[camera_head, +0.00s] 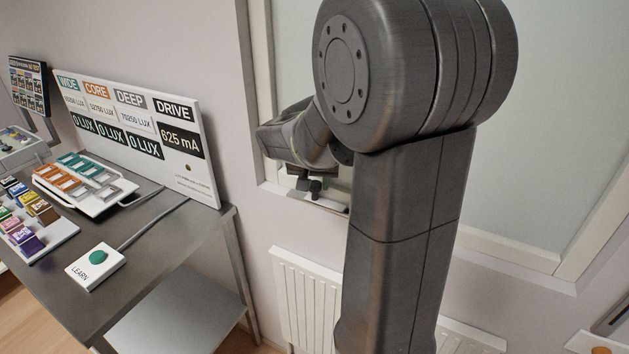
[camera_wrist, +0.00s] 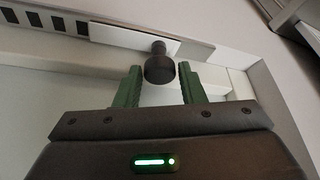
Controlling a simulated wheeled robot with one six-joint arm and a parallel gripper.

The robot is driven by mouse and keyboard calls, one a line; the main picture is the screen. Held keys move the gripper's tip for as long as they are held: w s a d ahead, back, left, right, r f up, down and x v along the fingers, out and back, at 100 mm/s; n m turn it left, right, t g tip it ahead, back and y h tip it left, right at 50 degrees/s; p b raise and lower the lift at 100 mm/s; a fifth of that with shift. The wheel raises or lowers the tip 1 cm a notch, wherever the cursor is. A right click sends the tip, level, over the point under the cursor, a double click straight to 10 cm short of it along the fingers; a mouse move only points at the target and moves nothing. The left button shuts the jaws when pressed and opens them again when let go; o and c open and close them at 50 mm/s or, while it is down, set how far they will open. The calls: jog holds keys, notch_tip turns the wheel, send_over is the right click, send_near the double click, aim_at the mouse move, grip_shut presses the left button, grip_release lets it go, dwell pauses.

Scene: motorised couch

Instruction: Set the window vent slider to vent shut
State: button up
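The vent slider's round black knob (camera_wrist: 159,68) stands on a white plate (camera_wrist: 120,34) in the wrist view. Dark vent slots (camera_wrist: 40,19) show to the left of the plate. My gripper (camera_wrist: 160,78) is open. Its two green fingers lie either side of the knob in the picture, with a gap on each side, and grip nothing. I cannot tell how deep the knob sits between them. In the head view my gripper (camera_head: 309,174) is low at the window frame, partly hidden by my arm. The vent strip (camera_head: 336,202) shows just under it.
A radiator (camera_head: 308,292) hangs below the window. At left a metal table (camera_head: 165,262) carries a LEARN button box (camera_head: 94,267), a rack of orange and teal pieces and a display board (camera_head: 190,170). The window frame (camera_head: 520,252) runs along the right.

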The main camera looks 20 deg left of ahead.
grip_shut()
jog(key=d, duration=1)
jog(key=shift+s+b, duration=0.4)
jog(key=shift+o, duration=0.9)
grip_release()
jog(key=shift+o, duration=1.3)
jog(key=shift+d, duration=0.2)
jog(key=shift+a, duration=0.1)
jog(key=v, duration=1.4)
